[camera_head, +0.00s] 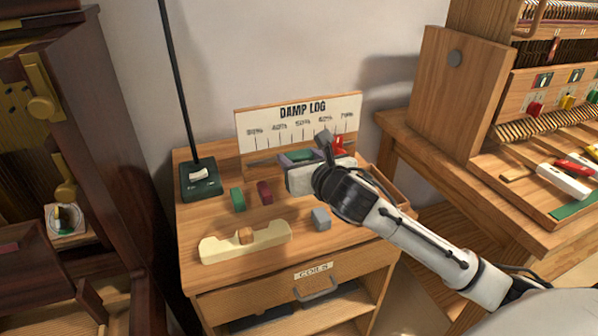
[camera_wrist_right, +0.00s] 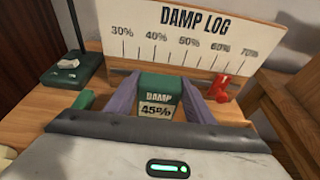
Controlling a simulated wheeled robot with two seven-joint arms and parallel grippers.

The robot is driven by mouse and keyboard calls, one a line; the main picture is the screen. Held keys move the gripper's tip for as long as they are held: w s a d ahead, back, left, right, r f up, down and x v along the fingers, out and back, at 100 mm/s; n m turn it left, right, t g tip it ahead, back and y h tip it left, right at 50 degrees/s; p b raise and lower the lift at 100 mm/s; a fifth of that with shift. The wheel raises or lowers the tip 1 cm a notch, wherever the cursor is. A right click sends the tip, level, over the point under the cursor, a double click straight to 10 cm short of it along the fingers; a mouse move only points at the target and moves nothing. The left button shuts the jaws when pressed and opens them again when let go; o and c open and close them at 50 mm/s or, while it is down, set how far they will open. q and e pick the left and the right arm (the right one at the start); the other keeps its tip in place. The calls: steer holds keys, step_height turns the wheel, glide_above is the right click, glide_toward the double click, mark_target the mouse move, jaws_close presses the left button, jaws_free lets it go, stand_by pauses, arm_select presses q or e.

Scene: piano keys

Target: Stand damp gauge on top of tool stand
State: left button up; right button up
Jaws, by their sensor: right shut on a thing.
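The damp gauge (camera_wrist_right: 160,92) is a green block with a pale label reading "DAMP 45%". My right gripper (camera_wrist_right: 158,100) is shut on it, with a purple finger on each side. In the head view the gauge (camera_head: 301,154) is mostly hidden by my right gripper (camera_head: 296,158), in front of the damp log board. The wooden cabinet (camera_head: 190,236) with a drawer below looks like the tool stand. The gauge is over its back part; I cannot tell whether it touches the top. My left gripper is not in view.
The damp log board (camera_head: 268,121) stands at the back. A dark green base with a pole (camera_head: 201,187), green block (camera_head: 237,199), dark red block (camera_head: 265,193), grey block (camera_head: 321,219) and cream holder (camera_head: 222,250) occupy the top. A red item (camera_wrist_right: 222,88) is right of the gauge.

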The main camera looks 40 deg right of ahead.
steer(key=shift+f, duration=1.3)
steer(key=shift+f, duration=0.1)
steer(key=o, duration=1.1)
steer(key=shift+o, duration=0.2)
steer(key=shift+s, duration=0.15)
steer(key=v, duration=1.1)
steer(key=shift+s+a+r+p, duration=0.2)
steer(key=shift+s+r+p, duration=0.05)
steer(key=shift+s+p, duration=0.1)
